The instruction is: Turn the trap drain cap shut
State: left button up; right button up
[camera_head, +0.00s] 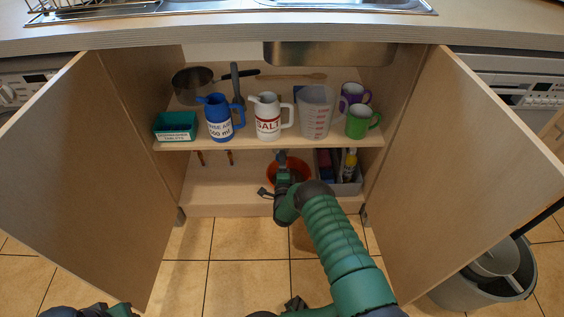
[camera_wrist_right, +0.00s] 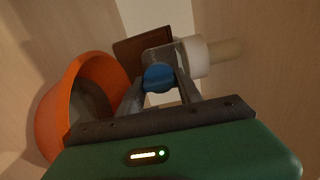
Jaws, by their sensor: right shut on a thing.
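The blue drain cap (camera_wrist_right: 157,78) shows in the right wrist view, below a grey and white pipe fitting (camera_wrist_right: 194,57). My right gripper (camera_wrist_right: 160,84) is shut on the cap, with one finger on each side of it. In the head view my right arm reaches into the lower part of the cupboard, and the right gripper (camera_head: 282,160) is under the shelf. There the cap and trap are hidden or too small to tell. My left gripper does not show clearly.
An orange bowl (camera_wrist_right: 52,112) lies close beside the right gripper. The shelf (camera_head: 300,140) above holds jugs, mugs and a pan. A grey box (camera_head: 350,187) with bottles stands right of the bowl. Both cupboard doors (camera_head: 90,170) (camera_head: 470,160) are open.

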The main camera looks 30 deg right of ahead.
jog(key=shift+s+f, duration=0.2)
jog(key=shift+f, duration=0.1)
jog(key=o, duration=1.3)
jog(key=shift+d, duration=0.1)
jog(key=shift+o, duration=0.2)
jog(key=shift+w+r, duration=0.1)
jog(key=p+v, duration=0.8)
jog(key=v, duration=0.9)
jog(key=shift+w, duration=0.2)
